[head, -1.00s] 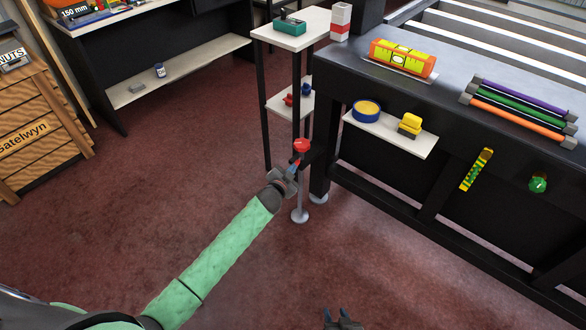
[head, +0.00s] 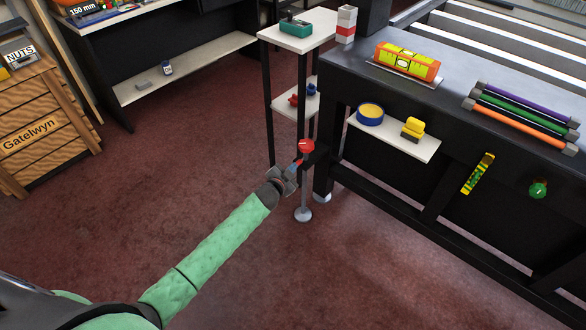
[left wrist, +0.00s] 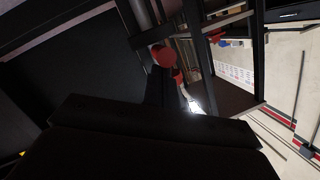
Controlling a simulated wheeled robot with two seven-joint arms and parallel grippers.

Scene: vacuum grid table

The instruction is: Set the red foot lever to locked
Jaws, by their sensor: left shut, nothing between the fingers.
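A red round knob (head: 306,146), which looks like the red foot lever's end, sits at the top of a thin post with a round grey foot, beside the table's corner leg. In the left wrist view the red disc (left wrist: 163,57) shows just beyond the fingers, with a smaller red part (left wrist: 178,77) beside it. My left gripper (head: 296,164) is shut and empty, its tips just below and left of the knob. In the left wrist view my gripper's dark fingers (left wrist: 166,88) point at the red parts. I cannot tell whether they touch. The lever's lock setting is not readable.
The black grid table (head: 345,75) stands right of the post, with a small side shelf (head: 393,140) holding a blue-yellow tin and a yellow block. A white-topped stand (head: 297,42) is close behind. Red carpet (head: 180,170) is open to the left.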

